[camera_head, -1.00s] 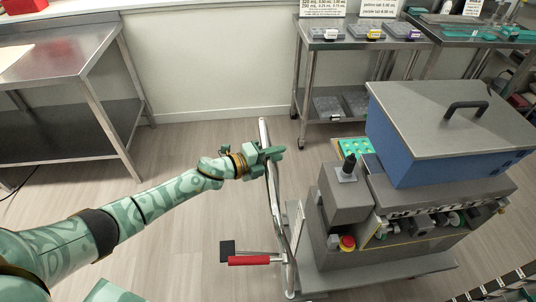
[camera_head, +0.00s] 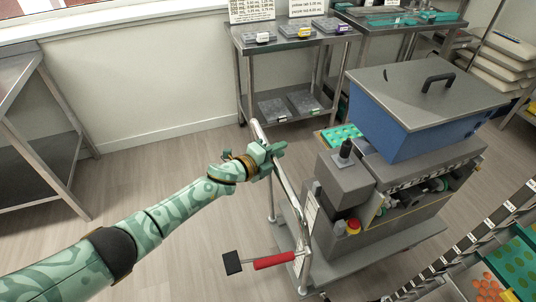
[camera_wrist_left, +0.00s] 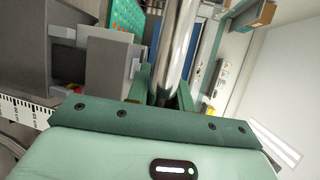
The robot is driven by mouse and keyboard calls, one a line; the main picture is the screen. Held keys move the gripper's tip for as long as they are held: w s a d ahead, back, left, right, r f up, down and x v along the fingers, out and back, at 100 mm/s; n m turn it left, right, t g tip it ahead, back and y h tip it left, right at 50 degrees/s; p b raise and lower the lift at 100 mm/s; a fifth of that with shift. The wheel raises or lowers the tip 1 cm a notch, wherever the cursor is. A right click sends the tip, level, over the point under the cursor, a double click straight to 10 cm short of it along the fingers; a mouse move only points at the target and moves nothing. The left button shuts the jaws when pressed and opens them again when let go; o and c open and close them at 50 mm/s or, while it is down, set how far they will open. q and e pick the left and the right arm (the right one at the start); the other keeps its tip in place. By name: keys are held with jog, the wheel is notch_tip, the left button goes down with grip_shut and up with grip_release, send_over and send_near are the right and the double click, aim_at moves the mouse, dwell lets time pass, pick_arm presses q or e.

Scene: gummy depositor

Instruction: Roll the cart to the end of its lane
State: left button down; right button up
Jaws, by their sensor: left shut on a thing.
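The cart (camera_head: 375,258) is a low grey platform with a tall metal push handle (camera_head: 288,196) at its left end. It carries the grey and blue depositor machine (camera_head: 400,130). My left gripper (camera_head: 268,158) is shut on the upper part of the handle. In the left wrist view the handle's metal bar (camera_wrist_left: 178,50) runs up from between the fingers (camera_wrist_left: 165,92). A red lever with a black pedal (camera_head: 258,263) sticks out low beside the handle. My right gripper is not in view.
A steel table (camera_head: 35,130) stands at the left. A steel rack with trays (camera_head: 290,52) stands against the back wall. A slanted labelled rail (camera_head: 470,238) with trays of gummies (camera_head: 510,270) is at the lower right. The floor left of the cart is clear.

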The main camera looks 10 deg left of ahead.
pick_arm(q)
jog(key=shift+w+d+r, duration=0.2)
jog(key=shift+w+d, duration=0.25)
jog(key=shift+d, duration=0.3)
jog(key=c, duration=1.2)
grip_release()
jog(key=shift+c, duration=0.2)
jog(key=shift+s+a, duration=0.1)
jog(key=shift+f, duration=0.1)
